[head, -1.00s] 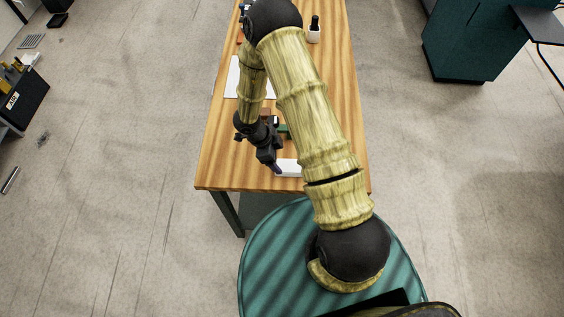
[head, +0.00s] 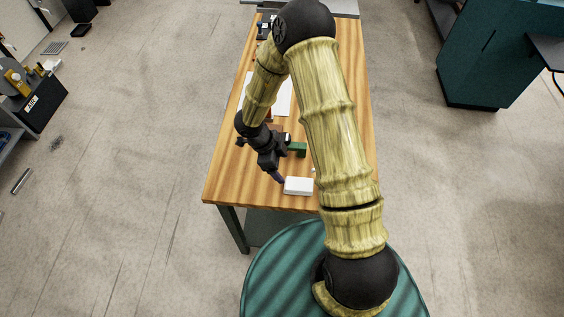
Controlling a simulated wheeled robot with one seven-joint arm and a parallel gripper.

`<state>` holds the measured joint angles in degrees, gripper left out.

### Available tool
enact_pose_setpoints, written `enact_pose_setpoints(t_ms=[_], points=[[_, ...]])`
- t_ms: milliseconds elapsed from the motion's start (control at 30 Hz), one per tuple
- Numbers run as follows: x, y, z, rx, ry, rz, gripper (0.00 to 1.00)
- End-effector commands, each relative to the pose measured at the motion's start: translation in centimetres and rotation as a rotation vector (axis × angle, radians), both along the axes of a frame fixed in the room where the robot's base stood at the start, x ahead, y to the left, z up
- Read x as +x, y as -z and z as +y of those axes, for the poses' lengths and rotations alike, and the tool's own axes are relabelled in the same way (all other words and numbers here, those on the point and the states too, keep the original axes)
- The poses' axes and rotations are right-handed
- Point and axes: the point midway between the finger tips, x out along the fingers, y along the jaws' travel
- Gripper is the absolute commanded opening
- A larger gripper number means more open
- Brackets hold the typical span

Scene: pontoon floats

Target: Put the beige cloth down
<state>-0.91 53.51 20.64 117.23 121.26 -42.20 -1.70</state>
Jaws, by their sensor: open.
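I cannot make out a beige cloth in the head view. My gripper (head: 279,177) points down over the near part of the wooden table (head: 230,180). It is open, though its fingers show small and dark, and nothing can be seen held between them. A white block (head: 298,187) lies just right of the fingertips, near the table's front edge. I cannot tell whether the fingers touch it. My arm hides the right middle of the table.
A green object (head: 298,149) lies behind the white block. A white sheet (head: 283,97) lies farther back, partly behind my arm. The table's left front corner is bare. A dark green cabinet (head: 490,60) stands at the right, with open floor between.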

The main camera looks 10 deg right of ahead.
Motion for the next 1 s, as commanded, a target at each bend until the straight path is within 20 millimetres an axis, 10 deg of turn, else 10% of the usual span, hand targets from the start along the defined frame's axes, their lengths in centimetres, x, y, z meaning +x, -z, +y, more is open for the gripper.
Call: enact_pose_setpoints(t_ms=[567,1000], points=[[7.3,-11.0,-0.5,0.115,-0.717,-0.345,0.77],[0.6,-19.4,-0.3,0.172,-1.449,-0.250,0.77]])
